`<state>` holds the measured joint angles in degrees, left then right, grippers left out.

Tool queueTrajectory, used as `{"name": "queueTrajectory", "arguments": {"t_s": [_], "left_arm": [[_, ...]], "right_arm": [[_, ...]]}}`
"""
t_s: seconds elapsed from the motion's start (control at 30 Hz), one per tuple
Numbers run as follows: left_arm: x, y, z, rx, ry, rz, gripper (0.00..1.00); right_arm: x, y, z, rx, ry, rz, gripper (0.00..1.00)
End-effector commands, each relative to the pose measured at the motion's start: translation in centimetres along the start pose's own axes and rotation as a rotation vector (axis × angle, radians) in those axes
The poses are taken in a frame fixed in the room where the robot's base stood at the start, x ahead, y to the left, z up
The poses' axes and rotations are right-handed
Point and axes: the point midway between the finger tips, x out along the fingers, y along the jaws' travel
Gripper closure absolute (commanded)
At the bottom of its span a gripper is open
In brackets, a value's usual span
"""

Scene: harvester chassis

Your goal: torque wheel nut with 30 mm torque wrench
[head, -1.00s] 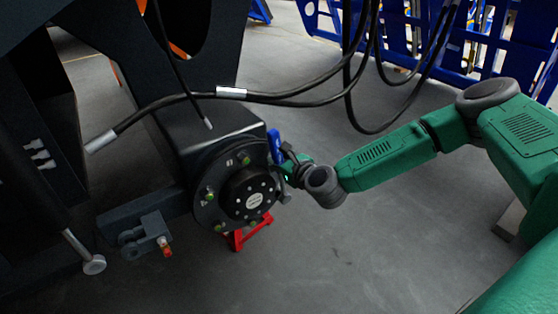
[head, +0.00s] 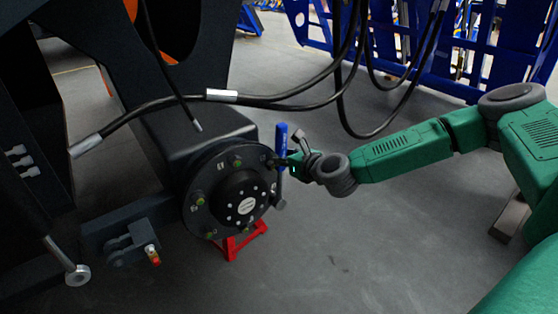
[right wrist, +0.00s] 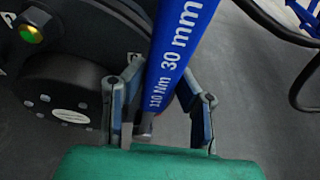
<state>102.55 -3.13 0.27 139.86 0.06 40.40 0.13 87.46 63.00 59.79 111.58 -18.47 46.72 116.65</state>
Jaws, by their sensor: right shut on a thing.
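The blue torque wrench (head: 282,138) stands near upright at the right edge of the wheel hub in the head view. In the right wrist view its blue handle (right wrist: 182,45) reads "110 Nm 30 mm". My right gripper (head: 287,165) is shut on the wrench; its two fingers (right wrist: 165,110) lie on either side of it. The dark round wheel hub (head: 215,202) carries several nuts with green markings, one of them a wheel nut (head: 237,161) near the top. Another nut (right wrist: 30,33) shows in the right wrist view. The wrench's lower end is partly hidden. My left gripper is out of view.
The dark chassis (head: 190,140) rises behind the hub. Black hoses (head: 300,100) hang above my right arm. A red stand (head: 240,240) is under the hub. A bracket (head: 130,243) juts out at the lower left.

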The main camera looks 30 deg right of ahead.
Motion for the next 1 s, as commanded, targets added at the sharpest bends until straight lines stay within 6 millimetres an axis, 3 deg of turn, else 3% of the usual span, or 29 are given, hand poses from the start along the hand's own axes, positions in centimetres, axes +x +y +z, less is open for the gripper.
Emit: {"name": "queueTrajectory", "arguments": {"t_s": [0.2, 0.67, 1.0], "left_arm": [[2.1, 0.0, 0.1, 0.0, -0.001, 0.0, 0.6], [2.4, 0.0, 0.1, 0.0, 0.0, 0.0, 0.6], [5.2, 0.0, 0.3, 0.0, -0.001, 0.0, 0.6]], "right_arm": [[0.2, -1.8, -0.1, 0.076, -0.004, 0.015, 1.0], [0.1, -2.2, 0.1, 0.099, -0.002, 0.022, 1.0], [0.4, -4.3, -0.5, 0.192, -0.001, 0.047, 1.0]]}}
